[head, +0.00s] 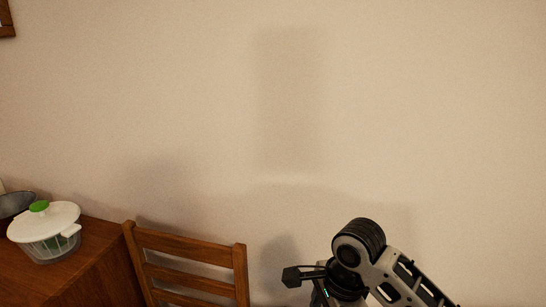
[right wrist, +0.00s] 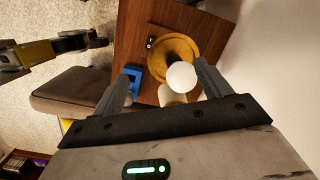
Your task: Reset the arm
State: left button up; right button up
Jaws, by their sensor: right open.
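My right arm (head: 375,262) comes up from the bottom right in the head view, bent at a dark round joint, in front of the bare wall. In the right wrist view my right gripper (right wrist: 163,66) has its two grey fingers spread apart. Nothing is held between them. Beyond the fingers is a brown wooden top (right wrist: 135,45) with a round tan piece (right wrist: 176,52) and a white ball-shaped thing (right wrist: 181,77) on it. I cannot tell whether the fingers touch anything. My left gripper does not show in the head view.
A wooden chair (head: 190,245) stands at the bottom, left of my arm. A wooden cabinet (head: 95,232) at the left holds a white-lidded salad spinner (head: 45,240) and a grey bowl (head: 14,203). The right wrist view shows a blue thing (right wrist: 134,78) and a padded seat (right wrist: 75,92).

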jog(key=s+f+n+t+y, duration=0.2)
jog(key=s+f+n, duration=0.5)
jog(key=s+n, duration=0.3)
jog(key=s+d+n+t+h, duration=0.1)
jog(key=s+d+n+h, duration=0.2)
jog(key=s+d+n, duration=0.55)
jog(key=w+a+f+t+y, duration=0.2)
jog(key=f+t, duration=0.4)
jog(key=f, duration=0.4)
jog(key=w+a, duration=0.1)
jog(key=w, duration=0.1)
jog(key=shift+w+a+f, duration=0.2)
jog(key=shift+w, duration=0.15)
